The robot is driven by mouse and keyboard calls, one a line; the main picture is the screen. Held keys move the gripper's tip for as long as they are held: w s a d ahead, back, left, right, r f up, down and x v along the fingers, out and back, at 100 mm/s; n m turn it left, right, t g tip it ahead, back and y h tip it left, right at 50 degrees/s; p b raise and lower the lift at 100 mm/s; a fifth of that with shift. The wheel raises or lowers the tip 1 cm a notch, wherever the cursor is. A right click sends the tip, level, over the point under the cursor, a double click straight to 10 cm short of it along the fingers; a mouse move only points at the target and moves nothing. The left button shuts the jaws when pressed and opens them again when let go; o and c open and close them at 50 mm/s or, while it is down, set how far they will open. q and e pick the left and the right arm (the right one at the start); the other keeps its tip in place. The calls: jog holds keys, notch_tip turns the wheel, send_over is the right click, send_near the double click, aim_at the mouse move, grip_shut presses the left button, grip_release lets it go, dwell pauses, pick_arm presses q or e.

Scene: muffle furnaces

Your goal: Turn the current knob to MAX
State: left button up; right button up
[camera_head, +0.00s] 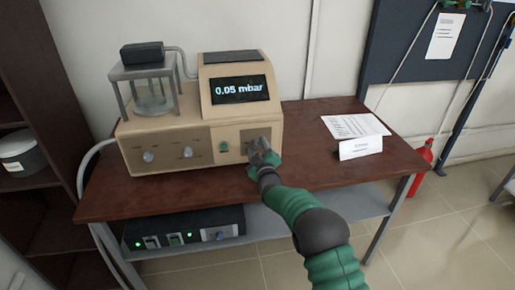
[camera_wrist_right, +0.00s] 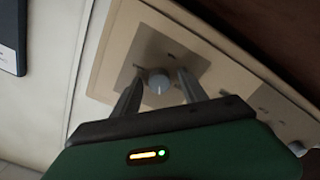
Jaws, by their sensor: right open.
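The beige device (camera_head: 200,120) stands on the table, with a display reading 0.05 mbar (camera_head: 241,90). My right gripper (camera_head: 262,147) is at the right end of this front and covers the control there. In the right wrist view a grey round knob (camera_wrist_right: 159,82) on a darker square plate sits between my open fingers, with gaps on both sides. A pale line marks the knob's face. The labels are too small to read, so I cannot tell which knob is current.
The brown table (camera_head: 300,165) has papers (camera_head: 355,126) and a small white card (camera_head: 361,149) on its right side. A black box (camera_head: 185,232) with green lights is on the shelf below. A red extinguisher (camera_head: 422,165) stands right of the table.

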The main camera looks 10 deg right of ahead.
jog(key=shift+c, duration=0.4)
grip_shut()
